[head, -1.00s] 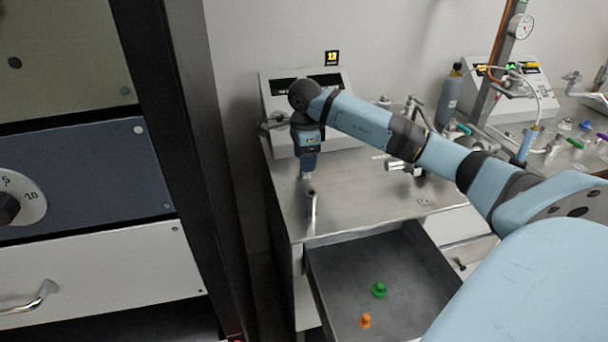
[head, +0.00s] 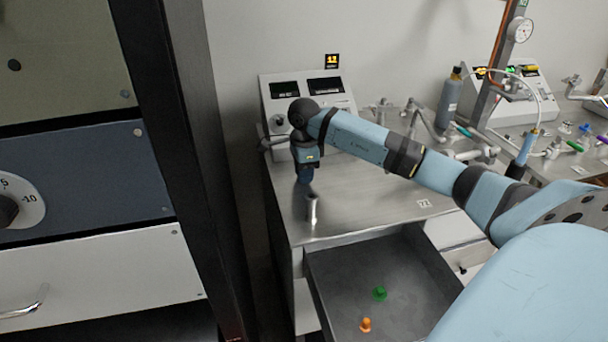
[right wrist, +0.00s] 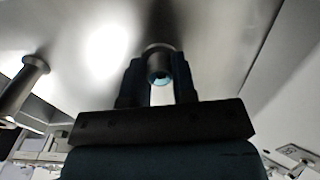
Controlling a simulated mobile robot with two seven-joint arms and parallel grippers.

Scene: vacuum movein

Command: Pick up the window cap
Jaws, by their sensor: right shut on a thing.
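My right gripper (head: 306,181) points down over the left front of the steel bench top, next to a short upright metal port (head: 312,210). In the right wrist view its two dark fingers (right wrist: 159,78) are closed on both sides of a small round piece with a teal face, the window cap (right wrist: 158,77). The cap sits against the flared end of a metal tube (right wrist: 158,50); I cannot tell whether it is still on it. In the head view the cap is hidden by the gripper. My left gripper is not in view.
An open grey drawer (head: 340,270) below the bench holds a green knob-like piece (head: 379,293) and an orange one (head: 365,325). A controller box (head: 285,100) stands behind the gripper. A dark rack post (head: 185,150) rises at left. Metal fittings (head: 430,125) lie to the right.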

